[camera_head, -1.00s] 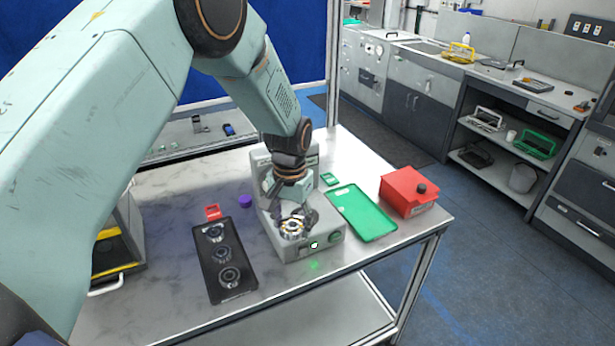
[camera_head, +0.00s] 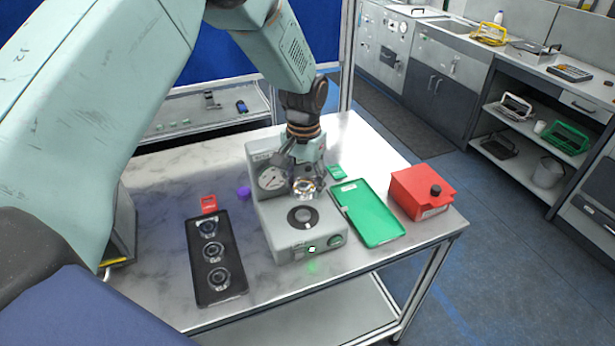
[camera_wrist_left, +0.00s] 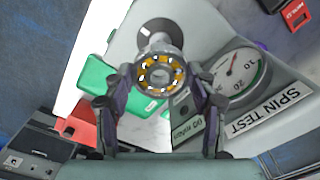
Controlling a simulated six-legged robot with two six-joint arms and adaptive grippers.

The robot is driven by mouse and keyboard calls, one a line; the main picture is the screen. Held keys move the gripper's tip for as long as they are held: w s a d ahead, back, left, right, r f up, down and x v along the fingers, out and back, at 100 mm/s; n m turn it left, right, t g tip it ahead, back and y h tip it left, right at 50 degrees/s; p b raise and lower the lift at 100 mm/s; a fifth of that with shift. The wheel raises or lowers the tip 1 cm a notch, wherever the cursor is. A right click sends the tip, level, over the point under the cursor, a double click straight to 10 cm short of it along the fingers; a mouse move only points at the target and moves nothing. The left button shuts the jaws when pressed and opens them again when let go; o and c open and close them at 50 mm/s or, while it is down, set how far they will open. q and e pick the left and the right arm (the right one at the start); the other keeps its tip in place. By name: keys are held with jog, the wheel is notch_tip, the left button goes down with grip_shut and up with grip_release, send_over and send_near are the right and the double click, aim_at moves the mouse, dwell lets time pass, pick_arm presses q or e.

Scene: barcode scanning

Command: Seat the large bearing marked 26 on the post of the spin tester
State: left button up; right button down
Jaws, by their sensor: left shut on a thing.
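My left gripper (camera_head: 306,180) is shut on a shiny metal bearing (camera_head: 307,188) with yellowish balls. In the left wrist view the bearing (camera_wrist_left: 160,74) sits between the fingertips; I cannot read a number on it. The grey spin tester (camera_head: 290,248) stands on the table, with a dial and a dark round seat with a small light post (camera_head: 302,216) on top. The bearing is above and behind the post, apart from it. In the left wrist view the post and its seat (camera_wrist_left: 160,30) show just beyond the bearing. My right gripper is not in view.
A black tray (camera_head: 198,283) with three round bearings lies left of the tester. A green tray (camera_head: 370,213) and a red box (camera_head: 420,192) stand to the right. The table front is clear.

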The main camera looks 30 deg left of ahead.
pick_arm(q)
jog(key=shift+s+a+f, duration=0.2)
jog(key=shift+s, duration=0.05)
jog(key=shift+a+f+b, duration=0.15)
jog(key=shift+f+b, duration=0.15)
jog(key=shift+b, duration=0.1)
jog(key=f+b, duration=0.3)
jog(key=shift+w+d+f, duration=0.3)
jog(key=shift+w+d, duration=0.1)
jog(key=shift+s+a+f, duration=0.1)
jog(key=shift+s+f, duration=0.15)
jog(key=shift+s, duration=0.05)
jog(key=shift+s+a, duration=0.1)
jog(key=shift+a, duration=0.15)
jog(key=shift+w+d+f, duration=0.1)
jog(key=shift+w+f, duration=0.05)
jog(key=shift+w, duration=0.1)
jog(key=shift+w+d, duration=0.15)
jog(key=shift+d, duration=0.05)
jog(key=shift+s+a+r, duration=0.2)
jog(key=shift+s, duration=0.2)
jog(key=shift+a+p, duration=0.1)
jog(key=shift+p, duration=0.3)
jog(key=shift+w+f, duration=0.1)
jog(key=shift+w, duration=0.05)
